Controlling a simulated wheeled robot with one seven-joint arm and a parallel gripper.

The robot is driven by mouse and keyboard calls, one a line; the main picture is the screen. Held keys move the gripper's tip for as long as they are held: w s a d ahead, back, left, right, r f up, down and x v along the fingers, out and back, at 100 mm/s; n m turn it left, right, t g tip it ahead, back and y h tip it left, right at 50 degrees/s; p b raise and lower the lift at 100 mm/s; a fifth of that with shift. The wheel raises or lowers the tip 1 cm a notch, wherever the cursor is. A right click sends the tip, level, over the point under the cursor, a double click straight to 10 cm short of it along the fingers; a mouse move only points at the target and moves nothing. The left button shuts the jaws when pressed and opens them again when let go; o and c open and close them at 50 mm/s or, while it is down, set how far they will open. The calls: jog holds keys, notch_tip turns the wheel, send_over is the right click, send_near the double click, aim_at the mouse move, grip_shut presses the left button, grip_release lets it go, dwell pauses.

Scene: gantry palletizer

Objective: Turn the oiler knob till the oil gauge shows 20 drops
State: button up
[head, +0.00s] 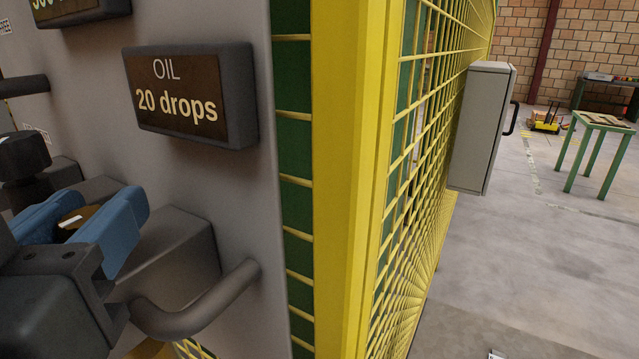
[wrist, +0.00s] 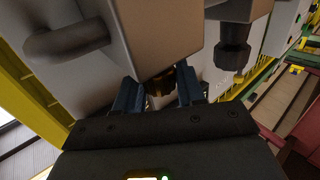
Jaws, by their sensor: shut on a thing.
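The oil gauge (head: 190,98) is a dark box on the grey panel in the head view, and it reads "OIL 20 drops". The oiler knob (head: 78,217) is brass-coloured with a white mark on its top. My gripper (head: 95,222) has blue fingers, one on each side of the knob, and is shut on it. In the wrist view the knob (wrist: 160,82) shows between the fingertips of my gripper (wrist: 158,92), below a grey block. The fingers hide part of the knob's sides.
A grey pipe (head: 205,305) bends out close to the right of my gripper. A dark knob (wrist: 232,55) hangs to the right in the wrist view. Another gauge (head: 80,10) is at the top left. A yellow mesh fence (head: 430,150) with a grey cabinet (head: 480,130) stands to the right.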

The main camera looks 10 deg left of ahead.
jog(key=shift+h, duration=0.3)
jog(key=o, duration=0.9)
jog(key=shift+s, duration=0.1)
jog(key=b+v, duration=0.1)
jog(key=v, duration=0.6)
jog(key=shift+s+b, duration=0.3)
jog(key=shift+s, duration=0.05)
